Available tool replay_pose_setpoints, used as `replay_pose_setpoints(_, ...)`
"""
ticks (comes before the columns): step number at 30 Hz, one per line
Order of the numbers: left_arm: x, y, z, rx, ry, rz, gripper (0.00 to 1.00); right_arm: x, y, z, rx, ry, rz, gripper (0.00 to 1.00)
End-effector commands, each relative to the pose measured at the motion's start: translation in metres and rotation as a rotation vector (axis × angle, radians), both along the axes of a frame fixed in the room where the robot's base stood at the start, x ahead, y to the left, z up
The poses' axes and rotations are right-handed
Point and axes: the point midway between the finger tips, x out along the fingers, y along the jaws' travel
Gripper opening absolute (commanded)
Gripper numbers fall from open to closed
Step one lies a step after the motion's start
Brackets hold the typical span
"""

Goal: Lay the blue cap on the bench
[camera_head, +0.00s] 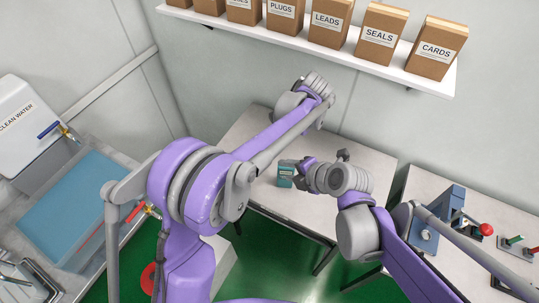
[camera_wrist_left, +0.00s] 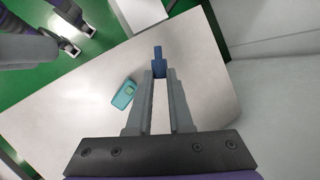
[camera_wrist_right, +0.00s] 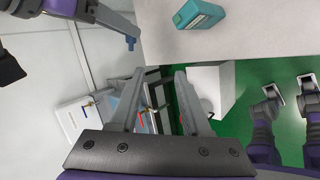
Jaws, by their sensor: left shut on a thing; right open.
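The small blue cap (camera_wrist_left: 158,58) is between the fingertips of my left gripper (camera_wrist_left: 159,77), which is shut on it. In the right wrist view the cap (camera_wrist_right: 130,43) shows at the end of the left fingers, above the bench's level. The pale bench (camera_head: 258,128) lies below; a gap between cap and bench cannot be judged exactly. A teal handheld tester (camera_head: 285,175) lies on the bench, also in the left wrist view (camera_wrist_left: 124,95) and right wrist view (camera_wrist_right: 198,14). My right gripper (camera_wrist_right: 160,73) is open and empty near the tester. My left arm hides its gripper in the head view.
A shelf (camera_head: 300,42) with several labelled boxes is on the wall above. A side table at right holds a blue device (camera_head: 447,203) and red and green controls. A sink (camera_head: 75,195) stands at left. Much of the bench top is bare.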

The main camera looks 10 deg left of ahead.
Motion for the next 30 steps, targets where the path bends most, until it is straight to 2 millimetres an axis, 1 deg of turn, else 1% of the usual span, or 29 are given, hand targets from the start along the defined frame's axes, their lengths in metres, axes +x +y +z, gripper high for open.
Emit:
replay_pose_setpoints(1,0.0,0.0,0.0,0.0,0.0,0.0,0.0,0.008,0.009,0.0,0.0,-0.001,0.005,0.47)
replay_pose_setpoints(3,0.0,0.0,0.0,0.0,0.0,0.0,0.0,0.018,0.019,0.0,0.0,-0.001,0.005,0.47)
replay_pose_setpoints(11,0.0,0.0,0.0,0.0,0.0,0.0,0.0,0.054,0.055,0.0,-0.001,-0.001,0.002,0.47)
replay_pose_setpoints(12,0.0,0.0,0.0,0.0,0.0,0.0,0.0,0.058,0.059,-0.004,0.0,0.001,0.001,0.47)
replay_pose_setpoints(16,0.0,0.0,0.0,0.0,0.0,0.0,0.0,0.067,0.068,-0.019,0.0,0.0,0.0,0.47)
replay_pose_setpoints(21,0.0,0.0,0.0,0.0,0.0,0.0,0.0,0.076,0.076,-0.03,0.001,-0.001,-0.001,0.47)
replay_pose_setpoints(30,0.0,0.0,0.0,0.0,0.0,0.0,0.0,0.079,0.079,-0.036,0.0,0.0,-0.001,0.47)
